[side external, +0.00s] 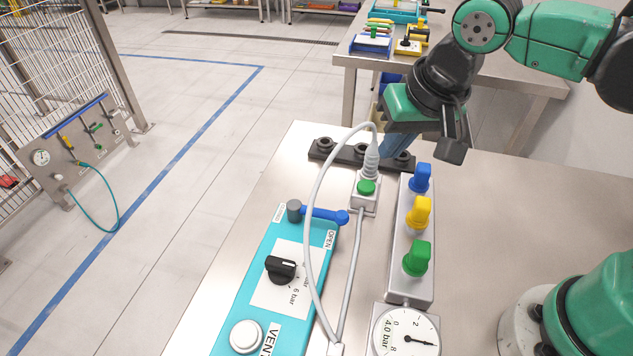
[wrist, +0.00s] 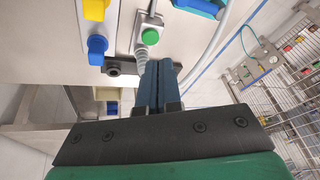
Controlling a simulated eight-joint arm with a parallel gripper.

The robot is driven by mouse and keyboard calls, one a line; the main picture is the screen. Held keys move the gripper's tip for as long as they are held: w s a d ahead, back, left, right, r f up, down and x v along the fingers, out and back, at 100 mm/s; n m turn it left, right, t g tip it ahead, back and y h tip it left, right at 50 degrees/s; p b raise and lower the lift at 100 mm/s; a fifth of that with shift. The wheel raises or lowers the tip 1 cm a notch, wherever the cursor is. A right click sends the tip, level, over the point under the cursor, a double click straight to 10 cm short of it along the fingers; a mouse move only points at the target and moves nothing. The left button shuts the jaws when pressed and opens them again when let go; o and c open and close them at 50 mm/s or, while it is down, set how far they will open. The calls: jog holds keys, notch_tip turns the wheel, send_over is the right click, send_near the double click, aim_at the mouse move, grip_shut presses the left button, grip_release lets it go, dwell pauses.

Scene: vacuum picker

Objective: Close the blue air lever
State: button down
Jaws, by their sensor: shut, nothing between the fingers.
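The blue air lever (side external: 322,214) is on the far end of the teal panel (side external: 262,262). Its arm reaches right from a grey pivot to a round blue end, above the OPEN label (side external: 330,240). A second label by the pivot is too small to read. Part of a blue handle, apparently this lever, shows at the top edge of the wrist view (wrist: 200,8). My gripper (wrist: 158,66) is shut and empty, its two blue fingers side by side. In the side view my gripper (side external: 398,158) is beyond and right of the lever, apart from it, with the fingers partly hidden.
A grey cable (side external: 314,220) arches over the panel near the lever. A green button box (side external: 366,188) and a block with blue, yellow and green knobs (side external: 418,212) stand to the right. A black strip (side external: 345,154) lies behind. A gauge (side external: 406,332) is in front.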

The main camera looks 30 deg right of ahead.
aim_at(318, 215)
jog(key=s+a+m+g+h, duration=0.1)
jog(key=a+m, duration=0.4)
jog(key=a, duration=0.8)
jog(key=shift+s+a+f+m+g+h, duration=0.15)
jog(key=shift+s+m+g+h, duration=0.2)
jog(key=shift+s+h, duration=0.6)
jog(key=shift+s, duration=0.1)
jog(key=x, duration=1)
jog(key=shift+a+f, duration=0.1)
jog(key=shift+w+d+f, duration=0.2)
jog(key=shift+w+d, duration=0.7)
jog(key=shift+w+d+f, duration=0.1)
jog(key=shift+w+d, duration=0.35)
jog(key=shift+d, duration=0.05)
